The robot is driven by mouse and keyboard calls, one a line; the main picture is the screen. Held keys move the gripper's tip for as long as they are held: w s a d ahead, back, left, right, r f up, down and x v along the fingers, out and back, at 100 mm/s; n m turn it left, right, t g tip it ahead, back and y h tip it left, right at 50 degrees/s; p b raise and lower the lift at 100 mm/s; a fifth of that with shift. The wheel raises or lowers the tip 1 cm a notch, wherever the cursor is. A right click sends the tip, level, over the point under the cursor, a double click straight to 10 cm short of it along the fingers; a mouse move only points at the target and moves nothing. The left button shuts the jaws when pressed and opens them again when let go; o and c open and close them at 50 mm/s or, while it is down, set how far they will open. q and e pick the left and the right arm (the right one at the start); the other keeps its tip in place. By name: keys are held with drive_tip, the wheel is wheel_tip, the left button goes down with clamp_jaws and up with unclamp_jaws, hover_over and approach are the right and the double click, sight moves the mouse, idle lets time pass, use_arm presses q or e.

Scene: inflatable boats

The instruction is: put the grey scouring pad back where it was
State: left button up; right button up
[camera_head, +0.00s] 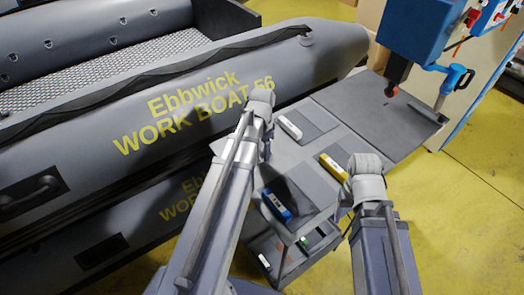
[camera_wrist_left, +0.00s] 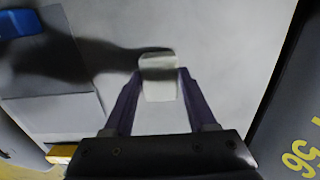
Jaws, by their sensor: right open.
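The grey scouring pad (camera_wrist_left: 159,80) shows as a small pale grey block in the left wrist view. My left gripper (camera_wrist_left: 160,74) has a finger against each side of it and holds it over the pale tabletop. A dark shadow falls to the left of the pad. In the head view my left gripper (camera_head: 262,102) is over the table's edge beside the boat, and the pad is hidden behind it. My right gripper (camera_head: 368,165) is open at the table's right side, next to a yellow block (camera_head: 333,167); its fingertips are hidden.
A white block (camera_head: 290,127) and a blue block (camera_head: 277,206) lie by darker grey mats on the table. A grey inflatable boat (camera_head: 190,60) borders the table on the left. A blue machine (camera_head: 425,35) stands at the back right. Bare tabletop lies around the pad.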

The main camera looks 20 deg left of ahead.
sight(262, 152)
use_arm(q)
drive_tip(key=o, duration=0.4)
drive_tip(key=shift+r, duration=0.15)
wheel_tip(262, 152, up, 12)
drive_tip(key=p, duration=1.2)
drive_tip(key=s+d, duration=0.4)
drive_tip(key=d, duration=0.3)
drive_tip(key=s+d+n, duration=0.1)
drive_tip(key=s+d, duration=0.3)
drive_tip(key=d, duration=0.3)
drive_tip(key=s+d+n+y, duration=0.1)
drive_tip(key=s+d, duration=0.3)
drive_tip(key=d, duration=0.3)
drive_tip(key=shift+s+r, duration=0.1)
drive_tip(key=shift+s, duration=0.25)
wheel_tip(262, 152, down, 6)
drive_tip(key=b, duration=0.6)
drive_tip(key=shift+f, duration=0.25)
